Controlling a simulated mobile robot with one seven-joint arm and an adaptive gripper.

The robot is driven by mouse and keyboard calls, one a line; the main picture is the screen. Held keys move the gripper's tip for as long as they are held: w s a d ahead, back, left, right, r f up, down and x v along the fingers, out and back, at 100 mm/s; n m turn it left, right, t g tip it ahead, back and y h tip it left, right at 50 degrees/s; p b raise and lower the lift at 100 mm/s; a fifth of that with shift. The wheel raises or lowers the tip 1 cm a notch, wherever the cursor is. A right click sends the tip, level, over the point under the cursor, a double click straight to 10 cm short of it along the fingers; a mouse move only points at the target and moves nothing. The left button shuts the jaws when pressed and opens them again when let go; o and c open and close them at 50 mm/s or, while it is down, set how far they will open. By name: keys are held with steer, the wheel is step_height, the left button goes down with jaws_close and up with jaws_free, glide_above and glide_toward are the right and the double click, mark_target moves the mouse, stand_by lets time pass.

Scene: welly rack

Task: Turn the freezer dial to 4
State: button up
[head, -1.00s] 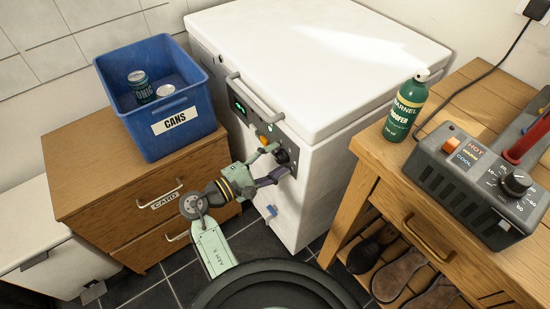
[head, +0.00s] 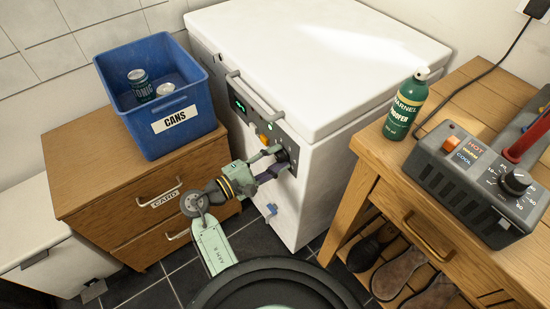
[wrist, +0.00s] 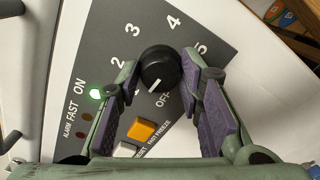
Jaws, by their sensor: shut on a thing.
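The freezer (head: 335,165) is a white chest with a dark control panel (wrist: 215,30) on its front. The black round dial (wrist: 160,66) shows in the wrist view, with numbers 2 to 5 around its upper side and OFF below it. Its white pointer line points down, slightly left, near OFF. My gripper (wrist: 166,72) has its purple-padded fingers on either side of the dial and is shut on it. In the head view my gripper (head: 277,163) reaches the panel from the left and partly hides the dial. The left finger partly covers the 1.
An orange switch (wrist: 141,129) sits below the dial, and a green lamp (wrist: 95,93) glows by ON. A grey handle (head: 255,97) runs above the panel. A blue cans bin (head: 150,130) stands left on a wooden cabinet. A wooden bench (head: 370,160) stands close on the right.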

steer(key=shift+f+m, duration=0.1)
steer(key=shift+m, duration=0.2)
steer(key=shift+f+m+b, duration=0.1)
steer(key=shift+m+b, duration=0.8)
steer(key=shift+b, duration=0.1)
steer(key=m+b, duration=0.2)
steer(key=m, duration=0.1)
steer(key=shift+b, duration=0.4)
steer(key=m+b, duration=0.3)
steer(key=m, duration=0.1)
steer(key=shift+r+m+b, duration=0.2)
steer(key=shift+m+b, duration=0.1)
steer(key=o, duration=1.2)
